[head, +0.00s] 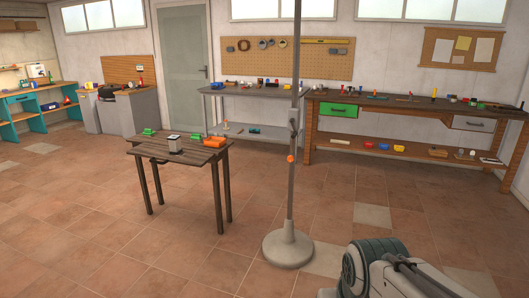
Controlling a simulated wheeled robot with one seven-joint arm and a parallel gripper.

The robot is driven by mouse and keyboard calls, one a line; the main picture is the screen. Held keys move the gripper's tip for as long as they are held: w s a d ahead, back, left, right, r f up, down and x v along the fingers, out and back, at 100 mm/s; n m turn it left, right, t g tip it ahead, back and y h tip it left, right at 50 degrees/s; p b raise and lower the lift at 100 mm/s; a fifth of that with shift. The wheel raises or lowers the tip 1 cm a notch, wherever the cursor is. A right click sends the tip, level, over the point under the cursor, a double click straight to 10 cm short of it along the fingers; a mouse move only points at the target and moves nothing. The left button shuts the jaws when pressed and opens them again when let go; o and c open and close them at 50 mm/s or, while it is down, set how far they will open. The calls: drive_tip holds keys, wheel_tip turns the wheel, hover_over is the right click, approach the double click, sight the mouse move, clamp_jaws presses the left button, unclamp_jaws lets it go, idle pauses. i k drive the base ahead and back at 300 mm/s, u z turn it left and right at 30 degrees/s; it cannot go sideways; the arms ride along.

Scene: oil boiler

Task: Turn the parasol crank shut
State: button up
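The parasol's grey pole (297,75) stands upright on a round base (288,249) in the middle of the floor. Its top runs out of the picture, so the canopy is not seen. The crank (293,128) is a small dark fitting partway up the pole, with an orange knob (291,159) hanging below it. The details of the crank are too small to tell. A grey part of my arm shows at the bottom right, apart from the pole. My gripper is not seen.
A small dark wooden table (183,152) with green, orange and grey items stands left of the pole. Behind are a grey bench (252,92) and a long wooden workbench (410,108) with tools. The tiled floor (150,255) around the base is open.

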sight(292, 121)
drive_tip(key=i, duration=1.9)
drive_tip(key=u, duration=1.6)
drive_tip(key=i, duration=0.9)
drive_tip(key=z, duration=2.25)
drive_tip(key=i, duration=0.25)
drive_tip(key=z, duration=0.05)
